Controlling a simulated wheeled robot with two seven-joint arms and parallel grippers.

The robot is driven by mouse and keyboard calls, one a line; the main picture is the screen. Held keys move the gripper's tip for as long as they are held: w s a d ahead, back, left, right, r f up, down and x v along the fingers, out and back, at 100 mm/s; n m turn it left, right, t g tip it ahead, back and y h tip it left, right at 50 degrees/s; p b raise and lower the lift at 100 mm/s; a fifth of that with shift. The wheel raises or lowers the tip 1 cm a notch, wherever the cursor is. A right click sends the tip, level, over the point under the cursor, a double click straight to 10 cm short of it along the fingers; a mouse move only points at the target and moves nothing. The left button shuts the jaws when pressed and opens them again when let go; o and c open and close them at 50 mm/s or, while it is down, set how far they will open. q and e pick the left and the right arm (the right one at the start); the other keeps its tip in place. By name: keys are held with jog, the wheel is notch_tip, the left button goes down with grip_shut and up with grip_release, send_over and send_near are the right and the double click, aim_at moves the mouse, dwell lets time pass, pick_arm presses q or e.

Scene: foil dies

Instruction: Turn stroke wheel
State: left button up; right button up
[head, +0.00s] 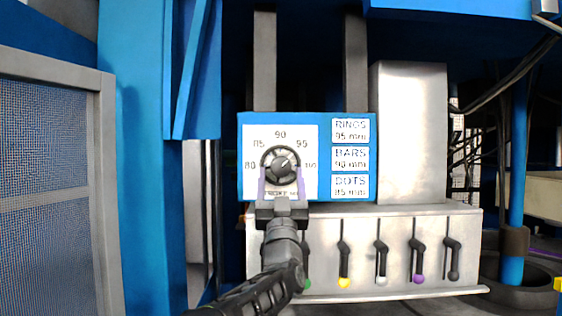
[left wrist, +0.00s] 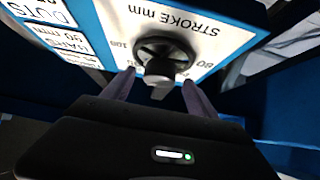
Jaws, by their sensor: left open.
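The stroke wheel (head: 280,165) is a dark round knob with a spoked rim and a grey hub, on a white dial plate marked from 80 upward in steps through 85, 90 and 95. A light pointer mark on it points up and right, roughly toward 95. My left gripper (head: 281,182) is in front of the wheel, its two purple fingers apart at the wheel's lower left and right. In the left wrist view the wheel (left wrist: 165,55) lies just beyond and between the open fingertips (left wrist: 158,82); contact cannot be told. My right gripper is not in view.
A blue panel (head: 325,190) carries the dial and the labels RINGS 95 mm, BARS 90 mm and DOTS 85 mm. Below, a grey box (head: 400,222) has several levers with coloured knobs. A mesh guard (head: 50,190) stands at the left.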

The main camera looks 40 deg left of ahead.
aim_at(281, 172)
pick_arm(q)
jog(key=p+x, duration=0.1)
jog(key=x, duration=0.2)
jog(key=shift+w+r, duration=0.15)
jog(key=shift+c, duration=0.3)
jog(key=c, duration=1.3)
